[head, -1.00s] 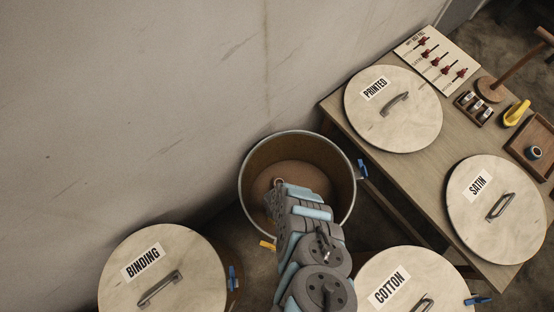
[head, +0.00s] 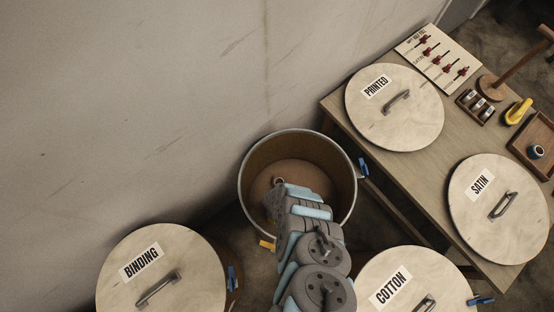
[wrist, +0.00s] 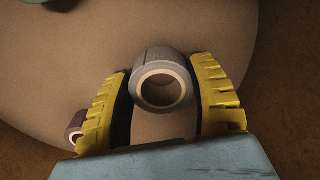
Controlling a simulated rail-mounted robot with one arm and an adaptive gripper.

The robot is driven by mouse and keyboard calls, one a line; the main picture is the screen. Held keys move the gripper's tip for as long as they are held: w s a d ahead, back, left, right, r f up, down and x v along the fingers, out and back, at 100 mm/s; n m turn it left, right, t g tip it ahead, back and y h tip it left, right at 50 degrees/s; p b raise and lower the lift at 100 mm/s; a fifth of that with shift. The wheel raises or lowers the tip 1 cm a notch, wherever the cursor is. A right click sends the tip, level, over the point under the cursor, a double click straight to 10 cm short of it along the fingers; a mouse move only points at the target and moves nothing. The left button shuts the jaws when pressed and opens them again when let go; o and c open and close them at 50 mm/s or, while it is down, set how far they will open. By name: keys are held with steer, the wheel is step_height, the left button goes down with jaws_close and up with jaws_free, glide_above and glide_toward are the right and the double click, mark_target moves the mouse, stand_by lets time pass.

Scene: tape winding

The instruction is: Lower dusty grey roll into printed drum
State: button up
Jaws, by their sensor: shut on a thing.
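The dusty grey roll (wrist: 165,80), a short tube with a pale core, is between the yellow fingers of my gripper (wrist: 160,85) in the wrist view. My gripper is shut on it. Below it is the brown floor of an open drum (wrist: 60,60). In the head view my arm reaches down into this open drum (head: 252,165), and hides part of its inside. The lid marked PRINTED (head: 420,120) lies on the table beside it. The fingertips are hidden by my arm in the head view.
A dark purplish roll (wrist: 75,124) lies in the drum at left, and part of a green thing (wrist: 38,2) shows at the top. Lids marked BINDING (head: 190,255), COTTON (head: 430,270) and SATIN (head: 510,230) are nearby. The wall (head: 120,100) stands close behind the drum.

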steer(key=shift+f+b, duration=0.35)
steer(key=shift+f, duration=0.1)
stand_by(0.4)
steer(key=o, duration=1.1)
steer(key=shift+r, duration=0.15)
step_height(320, 180, up, 19)
steer(key=p, duration=1.9)
